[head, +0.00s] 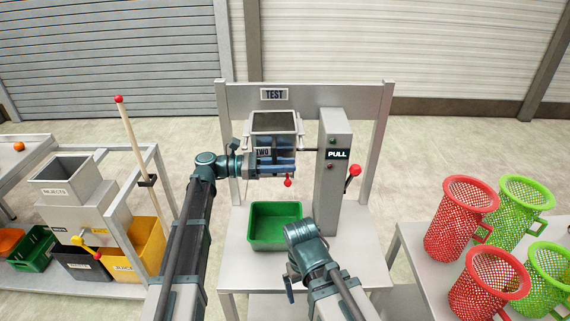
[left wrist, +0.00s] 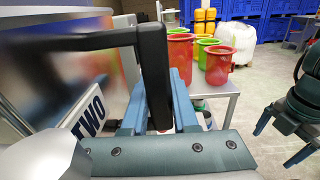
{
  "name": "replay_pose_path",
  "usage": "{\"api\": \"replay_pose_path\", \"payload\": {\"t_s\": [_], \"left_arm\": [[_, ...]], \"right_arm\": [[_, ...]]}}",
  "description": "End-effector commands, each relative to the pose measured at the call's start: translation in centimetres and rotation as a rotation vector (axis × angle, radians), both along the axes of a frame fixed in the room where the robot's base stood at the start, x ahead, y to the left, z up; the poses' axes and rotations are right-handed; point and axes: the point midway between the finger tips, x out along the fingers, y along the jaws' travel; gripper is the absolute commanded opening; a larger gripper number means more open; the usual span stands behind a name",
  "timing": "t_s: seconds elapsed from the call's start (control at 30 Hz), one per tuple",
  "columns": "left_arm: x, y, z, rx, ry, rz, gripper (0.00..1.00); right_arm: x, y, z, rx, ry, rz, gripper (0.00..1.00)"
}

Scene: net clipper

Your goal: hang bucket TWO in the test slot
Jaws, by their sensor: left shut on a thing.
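Bucket TWO (head: 274,122), a grey metal bucket with a dark open top and a TWO label, is upright beneath the TEST sign (head: 274,94) of the test frame. My left gripper (head: 280,167) is at its front and shut on its black handle (left wrist: 154,75), which stands between the blue fingers in the left wrist view. A red knob shows under the bucket. The slot's supports are hidden behind the bucket, so I cannot tell whether it rests on them. My right gripper (head: 289,284) is low in front of the stand, empty, its fingers apart in the left wrist view (left wrist: 282,143).
A grey PULL column (head: 333,165) with a red-knobbed lever stands close right of the bucket. A green tray (head: 275,226) sits below it. Left is a bench with a hopper (head: 70,175) and a yellow bin (head: 145,243). Red and green mesh baskets (head: 461,218) stand at right.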

Motion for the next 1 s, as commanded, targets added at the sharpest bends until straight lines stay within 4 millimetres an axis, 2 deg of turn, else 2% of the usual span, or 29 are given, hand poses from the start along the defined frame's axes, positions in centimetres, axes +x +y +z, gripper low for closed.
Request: {"api": "replay_pose_path", "payload": {"t_s": [0.23, 0.27, 0.43, 0.77, 0.87, 1.0], "left_arm": [[-0.2, 0.0, 0.0, -0.002, -0.002, -0.001, 0.00], [-0.2, 0.0, 0.0, -0.002, -0.002, -0.001, 0.33], [-0.2, 0.0, 0.0, -0.001, -0.002, -0.002, 0.62], [-0.2, 0.2, -0.1, 0.001, 0.000, -0.001, 0.62], [-0.2, 1.2, -0.1, 0.001, 0.000, 0.000, 0.62], [-0.2, 3.9, -0.1, 0.001, 0.000, 0.002, 0.62]], "right_arm": [[0.0, 0.0, 0.0, 0.000, 0.000, 0.000, 1.00], [0.0, 0.0, 0.0, 0.000, 0.000, 0.000, 1.00], [0.0, 0.0, -0.1, 0.000, 0.000, 0.000, 1.00], [0.0, 0.0, -0.1, 0.000, 0.000, -0.001, 1.00], [0.0, 0.0, -0.1, 0.000, 0.000, -0.001, 1.00], [0.0, 0.0, -0.1, 0.000, 0.000, 0.000, 1.00]]}}
